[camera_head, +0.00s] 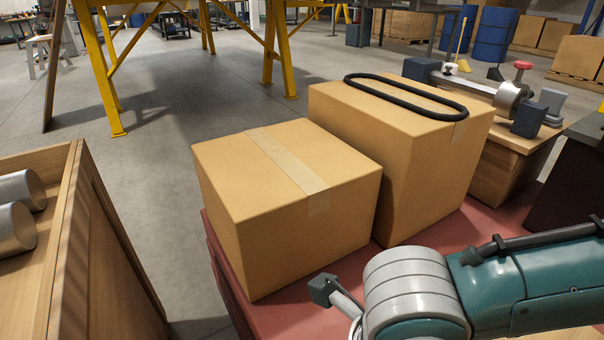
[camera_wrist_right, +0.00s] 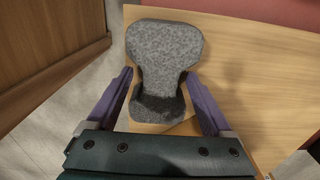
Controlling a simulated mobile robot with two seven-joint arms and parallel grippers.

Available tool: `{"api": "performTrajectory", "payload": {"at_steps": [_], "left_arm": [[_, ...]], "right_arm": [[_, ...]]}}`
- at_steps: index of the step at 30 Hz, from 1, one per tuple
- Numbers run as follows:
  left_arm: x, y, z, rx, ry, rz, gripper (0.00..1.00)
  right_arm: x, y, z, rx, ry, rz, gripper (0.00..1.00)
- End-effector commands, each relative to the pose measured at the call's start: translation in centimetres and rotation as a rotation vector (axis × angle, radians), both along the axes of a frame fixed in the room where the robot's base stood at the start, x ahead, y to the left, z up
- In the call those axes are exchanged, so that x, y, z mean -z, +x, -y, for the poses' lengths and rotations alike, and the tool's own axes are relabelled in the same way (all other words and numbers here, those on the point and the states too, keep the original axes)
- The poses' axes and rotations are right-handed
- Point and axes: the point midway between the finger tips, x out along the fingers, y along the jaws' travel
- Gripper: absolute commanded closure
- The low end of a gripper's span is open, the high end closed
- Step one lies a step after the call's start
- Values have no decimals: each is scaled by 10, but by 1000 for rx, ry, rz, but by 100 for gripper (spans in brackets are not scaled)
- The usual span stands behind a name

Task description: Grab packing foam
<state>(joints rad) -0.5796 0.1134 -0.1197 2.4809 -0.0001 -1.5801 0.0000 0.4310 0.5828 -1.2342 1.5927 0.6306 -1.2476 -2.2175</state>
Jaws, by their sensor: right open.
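A grey speckled piece, which looks like the packing foam (camera_wrist_right: 165,52), lies on a light wooden surface in the right wrist view. It has a broad rounded far end, a narrower waist and a wider near part. My right gripper (camera_wrist_right: 158,74) is open, with one purple finger on each side of the foam's narrower part. I cannot tell whether the fingers touch it. The foam does not show in the head view. There my right arm (camera_head: 470,290) comes in from the lower right and its fingers are out of sight. My left gripper is in neither view.
Two cardboard boxes (camera_head: 290,200) stand on a red surface (camera_head: 285,318), the taller one (camera_head: 400,150) carrying a black belt loop (camera_head: 405,97). A wooden crate (camera_head: 75,240) with metal cylinders is at the left. Open floor (camera_head: 160,170) lies beyond.

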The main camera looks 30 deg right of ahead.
Motion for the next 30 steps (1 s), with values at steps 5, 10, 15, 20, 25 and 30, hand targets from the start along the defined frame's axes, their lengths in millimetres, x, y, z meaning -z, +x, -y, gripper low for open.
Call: {"api": "performTrajectory", "payload": {"at_steps": [5, 10, 15, 20, 25, 30], "left_arm": [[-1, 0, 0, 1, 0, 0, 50], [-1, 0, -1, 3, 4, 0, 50], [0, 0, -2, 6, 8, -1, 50], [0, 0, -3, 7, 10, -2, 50], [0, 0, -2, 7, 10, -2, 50], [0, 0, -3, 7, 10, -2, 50]], "right_arm": [[-1, 0, 0, 0, 0, 0, 15], [-1, 0, 0, 0, 0, 0, 34], [-1, 0, 0, 0, 0, 0, 53], [-1, 0, 0, 1, 0, 0, 71], [-1, 0, 0, 1, -1, 0, 90], [-1, 0, 0, 1, -1, 0, 100]]}}
